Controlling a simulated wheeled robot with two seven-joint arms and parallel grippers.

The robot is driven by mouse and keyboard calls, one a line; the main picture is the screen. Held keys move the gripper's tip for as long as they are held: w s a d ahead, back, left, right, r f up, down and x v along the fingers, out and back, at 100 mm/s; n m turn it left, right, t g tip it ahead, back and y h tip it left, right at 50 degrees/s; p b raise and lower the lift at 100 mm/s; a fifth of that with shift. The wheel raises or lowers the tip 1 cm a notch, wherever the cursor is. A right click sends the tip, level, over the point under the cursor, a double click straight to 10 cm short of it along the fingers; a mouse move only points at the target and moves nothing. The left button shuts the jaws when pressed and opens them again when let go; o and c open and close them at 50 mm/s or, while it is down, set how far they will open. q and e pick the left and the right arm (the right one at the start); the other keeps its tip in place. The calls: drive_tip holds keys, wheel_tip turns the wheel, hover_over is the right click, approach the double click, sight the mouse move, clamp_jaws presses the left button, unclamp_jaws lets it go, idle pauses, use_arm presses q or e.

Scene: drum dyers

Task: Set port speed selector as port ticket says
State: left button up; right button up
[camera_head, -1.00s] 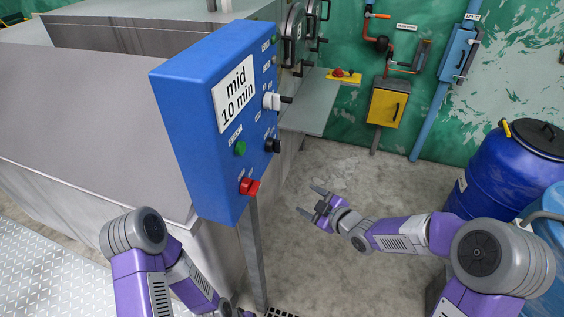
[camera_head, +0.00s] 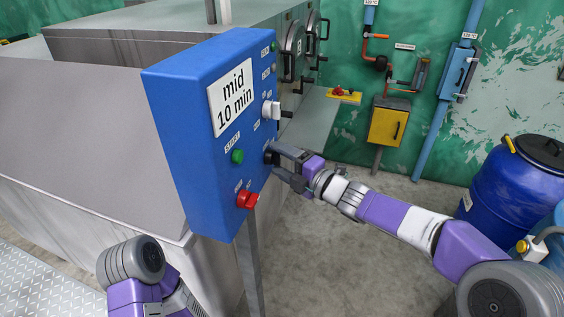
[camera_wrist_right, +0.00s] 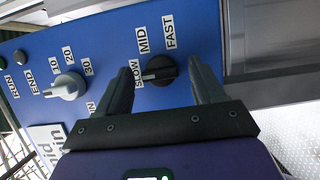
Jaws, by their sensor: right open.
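The speed selector (camera_wrist_right: 160,70) is a black knob on the box's side face, labelled SLOW, MID and FAST in the right wrist view. Its pointer appears to face SLOW. My right gripper (camera_head: 273,159) is open at the knob, with one finger on each side of it in the wrist view (camera_wrist_right: 160,76). I cannot tell whether the fingers touch it. In the head view, the fingers partly hide the knob. My left gripper is out of view.
A white timer knob (camera_head: 271,109) marked 10, 20, 30 sits above the selector. Blue drums (camera_head: 510,185) stand at right; the floor between is clear.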

drive_tip(key=c, duration=1.1)
drive_tip(key=shift+o, duration=0.2)
drive_tip(key=m+g+p, duration=0.1)
drive_tip(key=m+p, duration=0.2)
drive_tip(key=p, duration=0.6)
drive_tip(key=m+g+h+p, duration=0.1)
drive_tip(key=m+p, duration=0.2)
drive_tip(key=p, duration=0.6)
drive_tip(key=m+g+p, duration=0.2)
drive_tip(key=m+p, duration=0.1)
drive_tip(key=p, duration=0.6)
drive_tip(key=shift+w+r+h+p, duration=0.15)
drive_tip(key=shift+r+h+p, duration=0.15)
drive_tip(key=shift+r, duration=0.1)
drive_tip(key=shift+f+m+p, duration=0.15)
drive_tip(key=shift+m+p, duration=0.15)
drive_tip(key=shift+p, duration=0.35)
drive_tip(key=o, duration=1.1)
drive_tip(key=shift+c, duration=0.2)
drive_tip(key=v, duration=0.7)
drive_tip(key=shift+d+b, duration=0.3)
